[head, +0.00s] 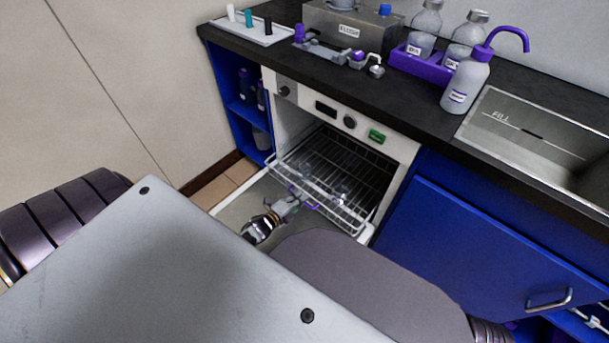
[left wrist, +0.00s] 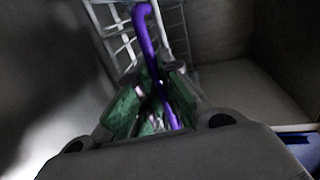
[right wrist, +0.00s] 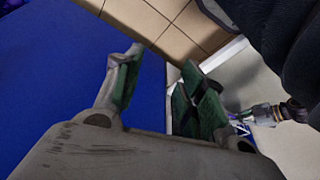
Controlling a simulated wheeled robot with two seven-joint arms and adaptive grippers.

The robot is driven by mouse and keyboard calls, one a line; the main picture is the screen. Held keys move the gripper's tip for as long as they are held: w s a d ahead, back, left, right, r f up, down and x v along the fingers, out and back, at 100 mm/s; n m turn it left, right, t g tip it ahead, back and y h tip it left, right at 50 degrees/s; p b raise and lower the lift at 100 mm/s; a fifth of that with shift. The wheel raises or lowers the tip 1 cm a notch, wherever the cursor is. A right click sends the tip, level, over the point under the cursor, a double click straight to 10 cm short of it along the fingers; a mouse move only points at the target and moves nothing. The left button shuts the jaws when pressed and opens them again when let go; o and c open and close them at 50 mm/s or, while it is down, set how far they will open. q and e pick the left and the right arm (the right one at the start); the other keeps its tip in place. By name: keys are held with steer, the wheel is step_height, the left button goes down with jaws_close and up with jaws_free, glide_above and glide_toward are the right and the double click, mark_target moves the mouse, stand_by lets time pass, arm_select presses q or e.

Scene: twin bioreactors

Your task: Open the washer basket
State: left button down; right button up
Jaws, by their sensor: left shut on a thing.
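The washer basket is a wire rack (head: 347,213) in the open washer (head: 290,98) under the counter. In the head view its front part stands out of the washer's mouth, over the lowered door (head: 232,213). A purple handle (head: 311,205) is on the basket's front; it also shows as a purple bar in the left wrist view (left wrist: 145,30). My left gripper (head: 290,205) is at the handle, with its green-padded fingers (left wrist: 155,100) closed around the bar. My right gripper (right wrist: 160,65) is open and empty, seen only in the right wrist view beside a blue panel.
A blue cabinet door (head: 480,250) with a metal handle (head: 549,299) stands right of the washer. The counter above holds a sink (head: 540,140), a purple-capped bottle (head: 466,85) and a metal box (head: 345,25). Open blue shelves (head: 247,115) are at the left.

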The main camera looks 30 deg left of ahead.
arm_select(q)
steer(key=f+p+v, duration=0.1)
steer(key=v, duration=0.5)
steer(key=f+p+v, duration=0.1)
steer(key=p+v, duration=0.1)
steer(key=v, duration=0.3)
steer(key=f+p+v, duration=0.1)
steer(key=v, duration=0.5)
steer(key=shift+s+f, duration=0.3)
steer(key=shift+s, duration=0.45)
arm_select(e)
step_height(320, 180, down, 6)
steer(key=d+g, duration=0.1)
steer(key=shift+s+h, duration=0.25)
steer(key=shift+h, duration=0.05)
steer(key=shift+d+f, duration=0.1)
arm_select(q)
steer(key=c, duration=1.6)
jaws_free()
steer(key=shift+a, duration=0.1)
steer(key=shift+o, duration=0.2)
arm_select(e)
steer(key=shift+s, duration=0.1)
arm_select(q)
steer(key=shift+s, duration=0.1)
steer(key=v, duration=1.1)
steer(key=shift+s, duration=0.35)
